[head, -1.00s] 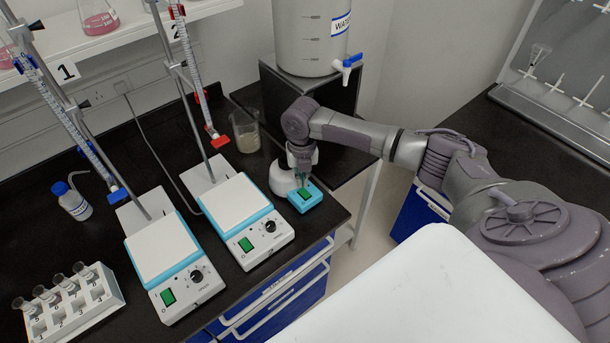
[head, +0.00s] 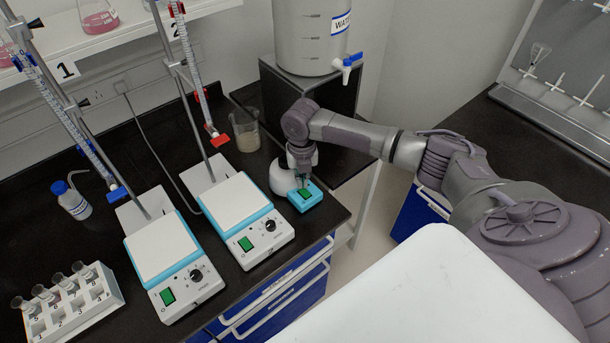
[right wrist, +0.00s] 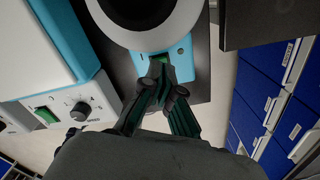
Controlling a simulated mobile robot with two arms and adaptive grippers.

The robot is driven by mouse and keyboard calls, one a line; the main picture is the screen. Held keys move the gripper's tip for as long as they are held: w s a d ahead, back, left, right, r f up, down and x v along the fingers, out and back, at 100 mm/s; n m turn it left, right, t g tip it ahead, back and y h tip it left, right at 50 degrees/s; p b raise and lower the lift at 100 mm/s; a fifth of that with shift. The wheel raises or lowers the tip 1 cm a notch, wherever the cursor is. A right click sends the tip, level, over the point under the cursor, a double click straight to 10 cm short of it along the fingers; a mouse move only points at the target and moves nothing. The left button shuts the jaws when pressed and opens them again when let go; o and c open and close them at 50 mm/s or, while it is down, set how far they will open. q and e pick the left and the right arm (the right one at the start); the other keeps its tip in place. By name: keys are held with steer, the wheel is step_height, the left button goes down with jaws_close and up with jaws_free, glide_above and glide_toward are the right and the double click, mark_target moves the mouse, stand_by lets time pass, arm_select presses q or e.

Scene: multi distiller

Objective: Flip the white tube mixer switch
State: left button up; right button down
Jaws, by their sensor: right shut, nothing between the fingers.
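The tube mixer is a small device with a white rounded body (head: 281,178) and a light-blue front (head: 311,201). Its green switch (head: 304,194) is on the blue front. In the right wrist view the green switch (right wrist: 162,59) is partly hidden behind my fingertips. My right gripper (head: 303,181) points down at the switch with its fingers shut and empty. In the right wrist view its fingertips (right wrist: 160,70) are at the switch; I cannot tell for certain whether they touch it. My left gripper is not in view.
Two stirrer hotplates (head: 262,229) (head: 181,271) with green switches and burette stands are left of the mixer. A beaker (head: 245,131) is behind. A water tank (head: 312,38) stands at the back. A tube rack (head: 72,307) is at the lower left.

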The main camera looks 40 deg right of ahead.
mark_target(302, 190)
steer(key=shift+s+f+b, duration=0.1)
steer(key=shift+f+b, duration=0.6)
steer(key=shift+f, duration=0.55)
stand_by(0.9)
steer(key=shift+r, duration=0.1)
steer(key=shift+r+p, duration=0.85)
steer(key=shift+p, duration=0.15)
step_height(302, 190, up, 5)
steer(key=p, duration=0.5)
steer(key=shift+r, duration=0.15)
